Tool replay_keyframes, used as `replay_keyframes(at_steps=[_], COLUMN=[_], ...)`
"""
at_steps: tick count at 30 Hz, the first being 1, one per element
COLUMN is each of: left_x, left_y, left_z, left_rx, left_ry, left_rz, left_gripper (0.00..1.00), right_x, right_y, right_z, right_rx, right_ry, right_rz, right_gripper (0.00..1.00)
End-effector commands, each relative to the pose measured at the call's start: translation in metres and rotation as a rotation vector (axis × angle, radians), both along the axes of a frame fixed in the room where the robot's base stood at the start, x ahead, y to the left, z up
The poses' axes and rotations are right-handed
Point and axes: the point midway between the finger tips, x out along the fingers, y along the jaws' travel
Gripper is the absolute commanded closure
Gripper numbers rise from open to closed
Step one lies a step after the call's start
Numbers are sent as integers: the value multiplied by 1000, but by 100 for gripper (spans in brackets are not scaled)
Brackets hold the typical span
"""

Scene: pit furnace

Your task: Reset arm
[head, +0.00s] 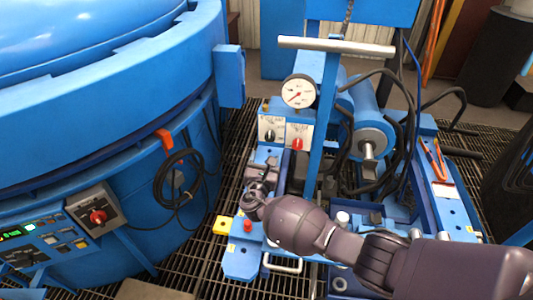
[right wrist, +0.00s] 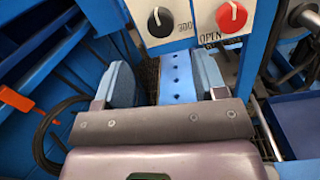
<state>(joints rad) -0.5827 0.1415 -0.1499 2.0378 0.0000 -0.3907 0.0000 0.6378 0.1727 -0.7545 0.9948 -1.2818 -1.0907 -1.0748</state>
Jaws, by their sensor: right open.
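My right arm enters from the lower right of the head view. Its dark purple wrist partly hides the blue machine frame behind it. My right gripper (head: 258,182) is in front of and below the small panel with two knobs. In the right wrist view the right gripper (right wrist: 165,88) is open, with its two blue-grey finger pads apart. Nothing shows held between them; a blue strip with small holes lies beyond the gap. My left gripper is not in view.
The panel has a black knob (right wrist: 160,22) and a red knob (right wrist: 231,16). A pressure gauge (head: 299,91) sits above it. A large blue furnace (head: 120,105) fills the left, with a red-knobbed box (head: 97,215) and hanging black cable. Grating floor (head: 232,150) lies between.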

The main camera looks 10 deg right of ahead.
Motion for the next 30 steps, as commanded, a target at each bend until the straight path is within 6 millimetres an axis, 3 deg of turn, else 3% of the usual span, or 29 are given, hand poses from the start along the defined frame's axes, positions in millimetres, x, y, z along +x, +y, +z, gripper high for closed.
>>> replay_keyframes(at_steps=[15,20,23,27,30], left_x=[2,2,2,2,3], left_y=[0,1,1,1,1], left_z=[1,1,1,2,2], left_rx=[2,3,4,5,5], left_ry=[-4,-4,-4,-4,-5], left_rz=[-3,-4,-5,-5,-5], left_gripper=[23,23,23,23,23], right_x=[-1,0,2,9,3], right_y=[0,3,13,45,61], right_z=[0,-2,-7,11,18], right_rx=[3,80,257,684,997], right_ry=[-1,-19,-9,-2,19], right_rz=[0,21,66,138,160], right_gripper=[35,35,35,35,35])
